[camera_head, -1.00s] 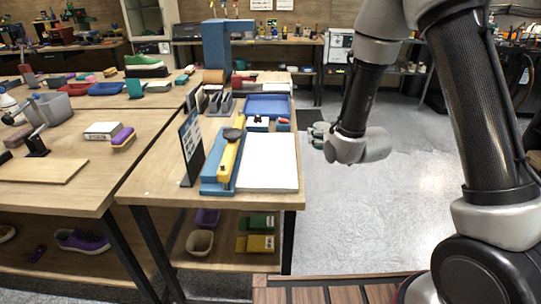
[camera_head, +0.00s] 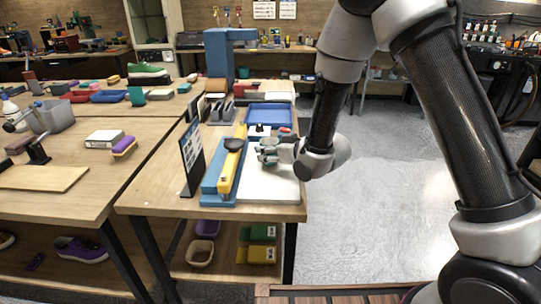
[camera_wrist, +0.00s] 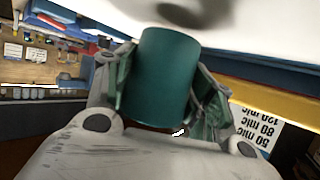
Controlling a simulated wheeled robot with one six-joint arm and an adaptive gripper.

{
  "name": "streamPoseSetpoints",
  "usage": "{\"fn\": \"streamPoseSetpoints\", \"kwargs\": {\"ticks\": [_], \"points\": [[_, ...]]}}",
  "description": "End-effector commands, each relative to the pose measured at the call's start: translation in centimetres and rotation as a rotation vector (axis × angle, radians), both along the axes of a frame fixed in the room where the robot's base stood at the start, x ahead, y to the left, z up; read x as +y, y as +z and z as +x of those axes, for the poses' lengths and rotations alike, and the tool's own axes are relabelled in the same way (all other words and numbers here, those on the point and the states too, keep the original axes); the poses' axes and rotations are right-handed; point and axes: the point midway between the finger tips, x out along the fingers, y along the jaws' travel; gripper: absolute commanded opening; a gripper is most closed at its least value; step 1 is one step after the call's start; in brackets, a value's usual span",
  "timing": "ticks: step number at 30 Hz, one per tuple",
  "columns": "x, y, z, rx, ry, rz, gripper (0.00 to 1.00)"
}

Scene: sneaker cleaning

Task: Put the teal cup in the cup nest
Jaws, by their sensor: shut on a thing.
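The teal cup (camera_wrist: 165,78) is a plain dark teal cylinder, large in the middle of the wrist view. My gripper (camera_wrist: 167,92) is shut on it, with one finger on each side of its wall. In the head view my gripper (camera_head: 268,151) is over the white board (camera_head: 268,187) at the right side of the near bench; the cup is too small to make out clearly there. A dark round shadow lies on the white surface beyond the cup in the wrist view. I cannot pick out the cup nest for certain in either view.
A blue stand with a yellow bar (camera_head: 231,165) lies left of the board. An upright sign (camera_head: 192,157) stands further left. A blue tray (camera_head: 270,115) lies behind my gripper. The floor right of the bench is clear.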

Motion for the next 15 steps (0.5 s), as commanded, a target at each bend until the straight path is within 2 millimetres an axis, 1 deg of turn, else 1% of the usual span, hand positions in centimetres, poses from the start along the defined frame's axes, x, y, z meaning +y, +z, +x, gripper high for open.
{"fn": "streamPoseSetpoints", "kwargs": {"ticks": [1, 3, 15], "points": [[0.0, -0.8, 0.0, 0.001, 0.0, -0.001, 0.38], [0.0, -1.4, 0.0, 0.0, 0.0, 0.0, 0.38], [0.0, -2.0, 0.0, 0.0, -0.001, 0.0, 0.38]]}}
